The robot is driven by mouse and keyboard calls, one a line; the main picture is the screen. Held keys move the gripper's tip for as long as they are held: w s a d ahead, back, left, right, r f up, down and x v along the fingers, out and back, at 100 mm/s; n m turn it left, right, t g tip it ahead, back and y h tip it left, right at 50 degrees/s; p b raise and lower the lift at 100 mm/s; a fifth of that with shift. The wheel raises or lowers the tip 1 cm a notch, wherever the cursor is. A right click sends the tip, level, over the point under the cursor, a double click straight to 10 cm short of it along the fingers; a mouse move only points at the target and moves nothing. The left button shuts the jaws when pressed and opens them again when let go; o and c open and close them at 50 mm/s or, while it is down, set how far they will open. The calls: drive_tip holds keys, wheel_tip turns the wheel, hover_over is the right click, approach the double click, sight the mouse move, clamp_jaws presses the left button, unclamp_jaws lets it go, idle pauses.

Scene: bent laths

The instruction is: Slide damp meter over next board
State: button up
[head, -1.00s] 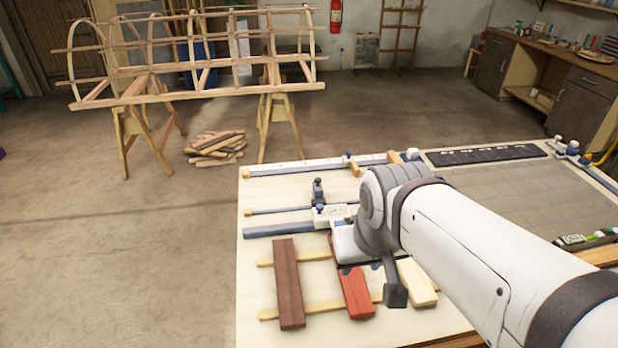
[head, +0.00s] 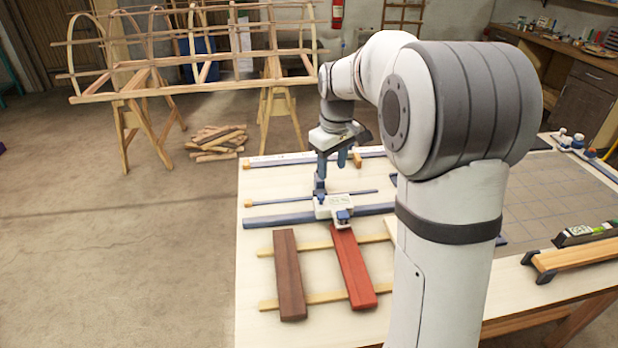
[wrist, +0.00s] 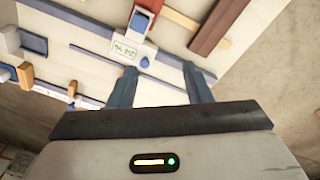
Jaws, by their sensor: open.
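The damp meter (head: 332,207), a white block with a small green display and blue knobs, sits on the blue rail (head: 275,221). It is at the far end of the red board (head: 353,268). The dark brown board (head: 289,275) lies to its left. The pale board is almost wholly hidden behind my arm. My gripper (head: 333,166) points down just behind the meter, its blue fingers apart, near the meter's upright blue post. In the wrist view the meter (wrist: 124,50) lies beyond my open fingers (wrist: 160,90), with nothing seen between them.
Two pale battens (head: 305,298) run under the boards. A thinner blue rail (head: 275,201) and a white scale strip (head: 285,159) lie behind. A gridded mat (head: 560,200) and a wooden block with dark ends (head: 575,258) are on the right. The table's left front corner is clear.

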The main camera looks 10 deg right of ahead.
sight(321, 195)
drive_tip(key=w+f+n, duration=0.1)
drive_tip(key=w+f, duration=0.5)
drive_tip(key=w, duration=0.1)
drive_tip(key=w+f+n+g+b, duration=0.1)
drive_tip(key=w+f, duration=0.2)
drive_tip(key=shift+w+f+n, duration=0.3)
drive_tip(key=shift+w+f, duration=0.25)
drive_tip(key=shift+f, duration=0.15)
wheel_tip(321, 195, down, 8)
drive_tip(key=shift+r+p, duration=0.2)
drive_tip(key=shift+p, duration=0.3)
drive_tip(key=shift+c, duration=0.3)
clamp_jaws()
